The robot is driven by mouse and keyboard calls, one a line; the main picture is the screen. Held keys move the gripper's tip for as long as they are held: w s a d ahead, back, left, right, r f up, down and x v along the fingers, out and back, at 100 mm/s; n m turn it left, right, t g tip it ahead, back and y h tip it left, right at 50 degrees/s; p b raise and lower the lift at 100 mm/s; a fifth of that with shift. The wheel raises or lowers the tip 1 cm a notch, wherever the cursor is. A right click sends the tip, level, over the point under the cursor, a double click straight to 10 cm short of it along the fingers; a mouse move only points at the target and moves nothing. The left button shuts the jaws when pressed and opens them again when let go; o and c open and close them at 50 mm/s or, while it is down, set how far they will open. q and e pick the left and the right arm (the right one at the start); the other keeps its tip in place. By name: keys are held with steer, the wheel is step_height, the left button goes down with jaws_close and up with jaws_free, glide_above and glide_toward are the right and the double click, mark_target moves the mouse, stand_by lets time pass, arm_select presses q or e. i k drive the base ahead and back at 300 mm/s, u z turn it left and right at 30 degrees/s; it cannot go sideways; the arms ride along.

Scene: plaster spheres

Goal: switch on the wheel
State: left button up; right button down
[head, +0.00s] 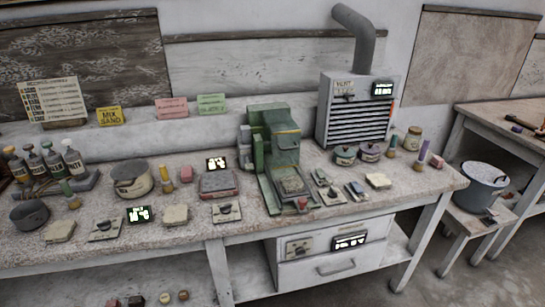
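No part is plainly labelled as the wheel, and I cannot tell which thing it is. A green machine (283,149) with a grey bed stands mid-bench, with a small red part (302,203) at its front. Plates with dark knobs or levers lie on the bench: one at the left (107,229), one left of the machine (227,212), and one right of it (331,196). A lit display (138,214) sits near the left plate. Another lit display (217,163) stands behind a grey-red scale-like box (219,184). Neither of my grippers is in view.
A grey vent box (355,110) with a lit display and pipe stands at the back. Under the bench (445,182), a drawer unit (330,267) carries a knob plate (299,247) and a display. Bottles, jars and pots crowd the top. A bucket (477,186) stands right on a stool.

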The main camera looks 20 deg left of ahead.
mark_target(321, 174)
steer(key=u, duration=0.5)
steer(key=i, duration=1.3)
steer(key=z, duration=0.3)
